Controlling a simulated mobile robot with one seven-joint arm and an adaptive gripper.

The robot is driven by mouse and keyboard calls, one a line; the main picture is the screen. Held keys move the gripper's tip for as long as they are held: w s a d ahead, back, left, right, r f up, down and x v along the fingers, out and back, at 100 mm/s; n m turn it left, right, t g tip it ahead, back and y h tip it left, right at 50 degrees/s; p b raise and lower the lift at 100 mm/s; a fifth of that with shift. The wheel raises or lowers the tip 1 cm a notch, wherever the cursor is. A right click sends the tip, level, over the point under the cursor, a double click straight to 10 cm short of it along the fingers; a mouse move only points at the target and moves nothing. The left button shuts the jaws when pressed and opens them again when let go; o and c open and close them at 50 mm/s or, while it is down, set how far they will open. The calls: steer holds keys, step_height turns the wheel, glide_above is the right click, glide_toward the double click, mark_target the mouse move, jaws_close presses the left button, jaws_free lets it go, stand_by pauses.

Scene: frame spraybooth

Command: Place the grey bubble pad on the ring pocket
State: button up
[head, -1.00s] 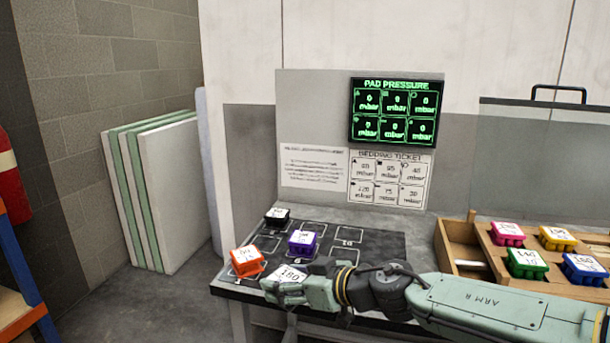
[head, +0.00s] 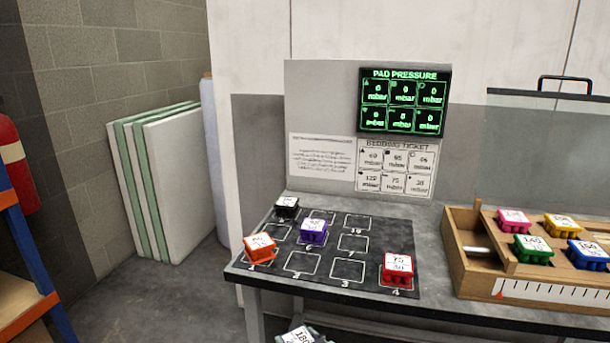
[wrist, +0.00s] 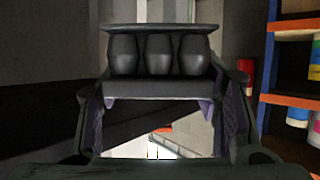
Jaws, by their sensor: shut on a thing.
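My gripper (wrist: 163,108) is shut on the grey bubble pad (wrist: 160,90), a dark pad with rounded bubbles, seen between the two fingers in the wrist view. In the head view only the pad's white label, reading 180, (head: 298,336) shows at the bottom edge, below and in front of the bench. The dark mat (head: 323,279) carries outlined, numbered pockets. I cannot tell which outline is the ring pocket. The bedding ticket (head: 395,167) on the back panel shows small symbols with numbers.
Black (head: 287,207), purple (head: 313,231), orange (head: 259,248) and red (head: 397,267) pads sit on the mat, with several bare pockets between them. A wooden tray (head: 470,275) with several coloured pads stands right. The pressure screen (head: 403,103) reads zeros.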

step_height(320, 180, down, 18)
steer(key=d+m+t+h+b, duration=0.1)
steer(key=m+h+b, duration=0.1)
steer(key=b, duration=0.4)
steer(key=shift+d+f+m+h, duration=0.15)
steer(key=shift+f+m+h, duration=0.05)
steer(key=shift+m+h, duration=0.1)
steer(key=shift+s+r, duration=0.1)
